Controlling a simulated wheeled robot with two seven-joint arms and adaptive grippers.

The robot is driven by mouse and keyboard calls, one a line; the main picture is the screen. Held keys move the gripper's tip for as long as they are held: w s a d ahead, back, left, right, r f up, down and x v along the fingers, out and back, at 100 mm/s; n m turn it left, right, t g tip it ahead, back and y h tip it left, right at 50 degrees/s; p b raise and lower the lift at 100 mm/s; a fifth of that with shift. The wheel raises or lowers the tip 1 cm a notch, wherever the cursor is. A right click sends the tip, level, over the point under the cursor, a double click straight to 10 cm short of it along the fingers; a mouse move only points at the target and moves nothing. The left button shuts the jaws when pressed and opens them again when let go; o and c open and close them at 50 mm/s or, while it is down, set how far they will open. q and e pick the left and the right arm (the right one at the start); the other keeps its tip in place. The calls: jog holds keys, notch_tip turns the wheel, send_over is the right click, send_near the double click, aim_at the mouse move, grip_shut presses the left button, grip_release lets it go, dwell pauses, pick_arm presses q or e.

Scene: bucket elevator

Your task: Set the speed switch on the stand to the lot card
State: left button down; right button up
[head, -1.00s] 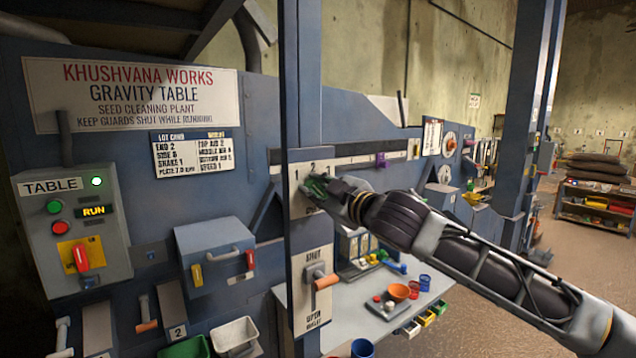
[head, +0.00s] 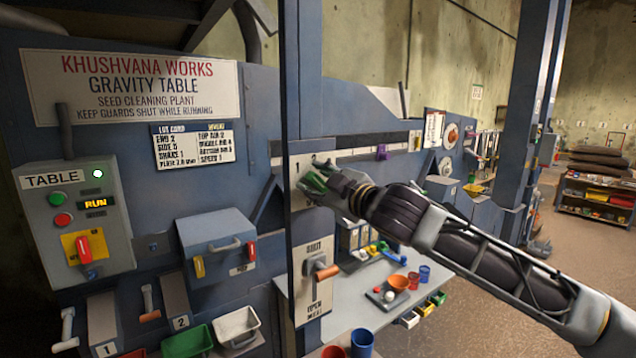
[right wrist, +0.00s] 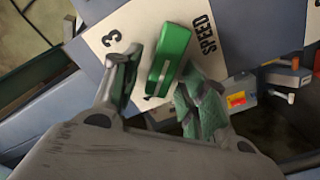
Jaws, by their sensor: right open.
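The speed switch's plate (right wrist: 131,30) shows "3" and "SPEED" in the right wrist view; its "1" shows in the head view, where the plate (head: 297,200) is on the blue post. The green switch knob (right wrist: 168,60) lies between the fingers of my right gripper (right wrist: 160,92), which is open. In the head view my right gripper (head: 316,178) is in front of the plate and hides much of it. I cannot tell which number the knob points to. The lot card (head: 193,147) on the blue panel ends with what reads as "SPEED 1". My left gripper is not in view.
Below the plate is a lever with an orange handle (head: 327,271). The TABLE control box (head: 73,215), with a lit green lamp, stands at the left. A bench (head: 345,305) with an orange bowl (head: 398,283) and blue cups lies below my right arm.

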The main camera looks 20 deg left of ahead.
jog(key=shift+d, duration=0.1)
jog(key=v, duration=1.1)
jog(key=shift+s+d, duration=0.25)
jog(key=shift+s, duration=0.1)
dwell(0.4)
